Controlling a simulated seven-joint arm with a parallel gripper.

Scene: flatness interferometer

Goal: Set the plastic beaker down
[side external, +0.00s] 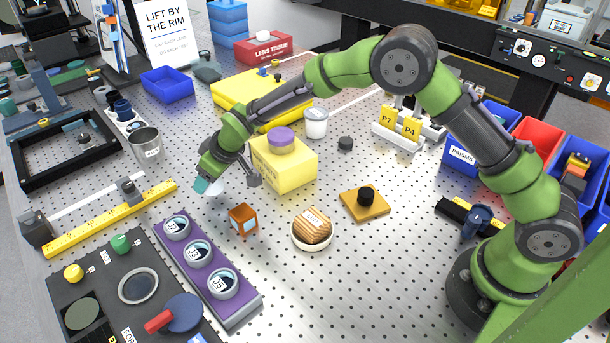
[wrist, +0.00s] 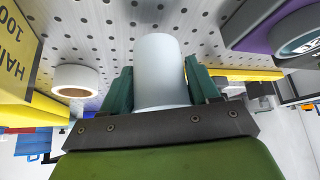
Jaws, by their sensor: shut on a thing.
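My gripper (side external: 208,186) is low over the perforated metal table (side external: 290,285), to the left of the yellow block. In the wrist view its two green fingers (wrist: 160,88) are shut on the plastic beaker (wrist: 160,65), a plain whitish cylinder, one finger on each side. In the side view only a small pale part of the beaker (side external: 215,188) shows beside the fingertips; the rest is hidden or too small to make out. I cannot tell whether its base touches the table.
A purple rack (side external: 240,307) with round pieces and an orange cube (side external: 243,219) lie in front of my gripper. A yellow block (side external: 297,174) is to the right, a steel beaker (side external: 147,145) behind left, a yellow ruler (side external: 105,222) at left. Some bare table lies between them.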

